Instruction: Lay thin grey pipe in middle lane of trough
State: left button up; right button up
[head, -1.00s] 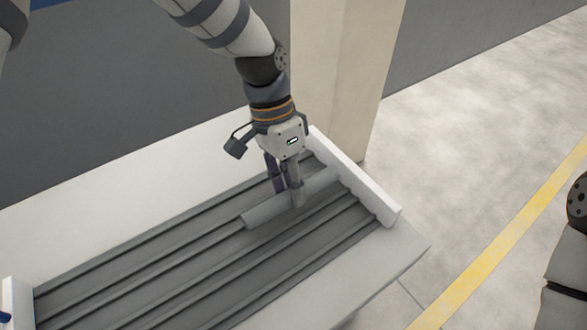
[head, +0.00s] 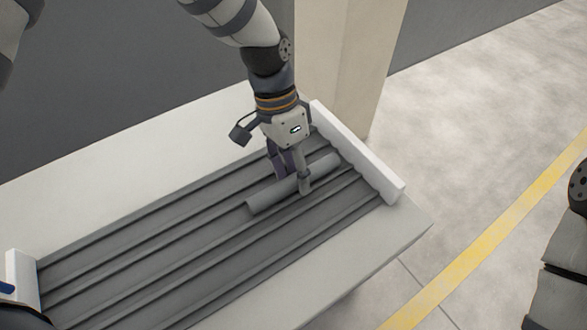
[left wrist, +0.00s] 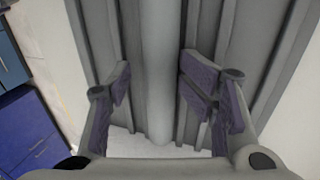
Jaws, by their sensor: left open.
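The thin grey pipe (head: 268,197) lies lengthwise in the dark grey ridged trough (head: 170,235), toward its right end. It appears to be in a lane near the middle; its right part is partly hidden by my gripper. My left gripper (head: 294,184) points down over the pipe with a finger on each side. In the left wrist view the pipe (left wrist: 158,75) runs between the open fingers (left wrist: 158,88), with gaps on both sides. My right gripper is out of view.
A white end wall (head: 365,160) closes the trough's right end, close to my left gripper. Another white end piece (head: 22,278) stands at the left. The trough's other lanes look empty. A beige pillar (head: 345,60) rises behind.

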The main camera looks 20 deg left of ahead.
pick_arm(q)
jog(key=v, duration=1.2)
